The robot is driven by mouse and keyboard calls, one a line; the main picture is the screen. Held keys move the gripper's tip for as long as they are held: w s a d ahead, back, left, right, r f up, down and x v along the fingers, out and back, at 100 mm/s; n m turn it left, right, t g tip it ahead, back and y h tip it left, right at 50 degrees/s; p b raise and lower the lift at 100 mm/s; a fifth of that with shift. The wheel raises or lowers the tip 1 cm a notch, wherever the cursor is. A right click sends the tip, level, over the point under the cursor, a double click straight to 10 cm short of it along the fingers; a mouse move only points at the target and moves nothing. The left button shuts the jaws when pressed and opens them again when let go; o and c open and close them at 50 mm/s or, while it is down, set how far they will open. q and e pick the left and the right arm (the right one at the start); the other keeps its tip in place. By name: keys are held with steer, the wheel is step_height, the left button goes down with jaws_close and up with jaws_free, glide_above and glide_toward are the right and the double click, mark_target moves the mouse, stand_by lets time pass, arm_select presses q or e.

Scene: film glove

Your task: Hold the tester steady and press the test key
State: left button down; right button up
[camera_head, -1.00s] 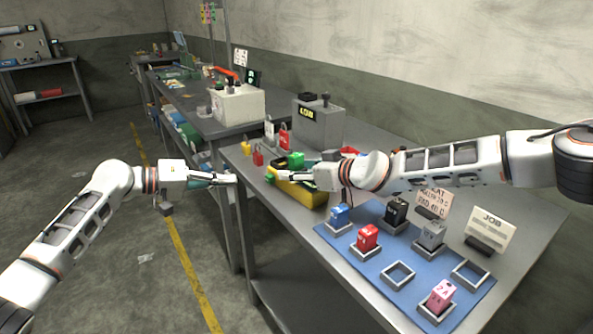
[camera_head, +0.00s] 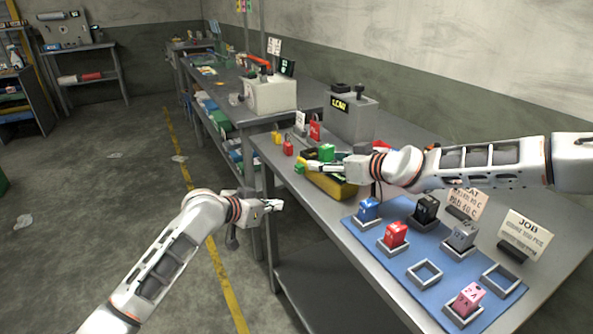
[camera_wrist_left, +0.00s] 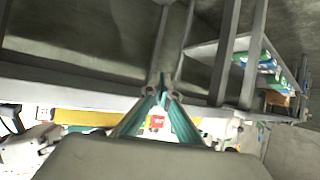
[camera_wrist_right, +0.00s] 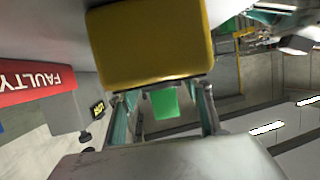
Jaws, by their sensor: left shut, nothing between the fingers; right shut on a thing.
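A yellow and dark tester (camera_head: 338,188) lies near the left edge of the bench. My right gripper (camera_head: 312,167) is shut on it; the right wrist view shows the yellow body (camera_wrist_right: 150,45) large against the fingertips. A small green piece (camera_wrist_right: 163,103) shows between those fingers and touches neither. I cannot make out the test key for certain. My left gripper (camera_head: 279,205) is shut and empty, low beside the bench edge and apart from the tester. Its closed fingertips (camera_wrist_left: 163,85) show in the left wrist view.
A blue mat (camera_head: 390,262) with several coloured blocks in frames lies right. The floor left of the bench is open.

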mark_target(291, 181)
arm_select(q)
steer(key=s+a+r+m+t+y, duration=0.2)
steer(key=a+r+t+y, duration=0.2)
steer(key=r+t, duration=0.2)
step_height(291, 181, up, 2)
steer(key=shift+r, duration=0.1)
stand_by(0.4)
steer(key=shift+w+d, duration=0.75)
steer(key=shift+d, duration=0.45)
steer(key=shift+w+d, duration=0.8)
steer(key=shift+d, duration=0.4)
steer(key=shift+w+d, duration=0.75)
steer(key=shift+d, duration=0.45)
steer(key=shift+d, duration=0.15)
steer(key=shift+w+d, duration=0.2)
steer(key=shift+w, duration=0.05)
steer(key=shift+w+d, duration=0.25)
steer(key=shift+d, duration=0.2)
